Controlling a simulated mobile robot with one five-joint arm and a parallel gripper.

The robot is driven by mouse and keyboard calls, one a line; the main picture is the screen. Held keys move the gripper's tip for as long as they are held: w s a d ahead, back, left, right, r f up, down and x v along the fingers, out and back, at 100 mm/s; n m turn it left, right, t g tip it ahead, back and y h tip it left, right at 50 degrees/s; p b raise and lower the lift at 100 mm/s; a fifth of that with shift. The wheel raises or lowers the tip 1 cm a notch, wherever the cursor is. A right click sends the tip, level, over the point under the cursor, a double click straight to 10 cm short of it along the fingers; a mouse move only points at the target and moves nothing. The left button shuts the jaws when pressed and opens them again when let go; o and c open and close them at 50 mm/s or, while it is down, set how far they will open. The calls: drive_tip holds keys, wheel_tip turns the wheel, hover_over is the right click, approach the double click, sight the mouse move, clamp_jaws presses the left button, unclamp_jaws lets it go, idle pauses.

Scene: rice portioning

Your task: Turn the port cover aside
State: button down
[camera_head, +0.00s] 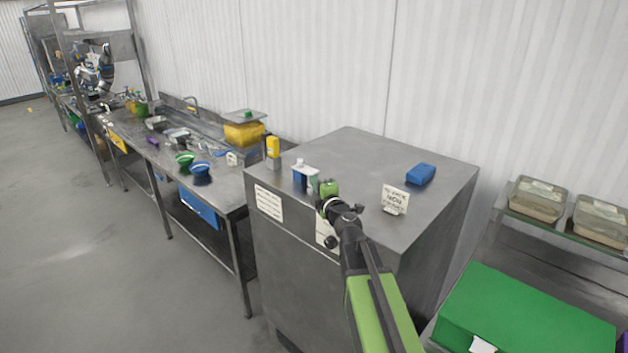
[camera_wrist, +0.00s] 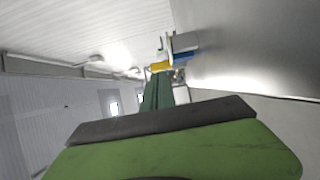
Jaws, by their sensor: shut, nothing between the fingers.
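I cannot make out the port cover for certain in either view. My gripper (camera_head: 328,189) is green and shut, with nothing in it, at the front edge of a steel cabinet (camera_head: 350,150). In the wrist view its finger (camera_wrist: 158,92) reaches away from the green body, beside the cabinet's steel surface (camera_wrist: 260,45). A pale plate (camera_head: 322,231) on the cabinet's front is partly hidden by my arm. A small blue and white holder (camera_head: 304,179) stands on the cabinet top just left of my gripper.
A yellow bottle (camera_head: 273,147), a sign card (camera_head: 396,199) and a blue block (camera_head: 420,174) stand on the cabinet. A steel bench with bowls (camera_head: 201,170) is at left. A green box (camera_head: 525,315) is at lower right. Open floor (camera_head: 80,250) lies left.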

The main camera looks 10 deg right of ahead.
sight(302, 162)
drive_tip(key=w, duration=0.4)
drive_tip(key=w+a, duration=0.1)
drive_tip(key=w, duration=0.6)
drive_tip(key=shift+w+a, duration=0.3)
drive_tip(key=shift+d, duration=0.15)
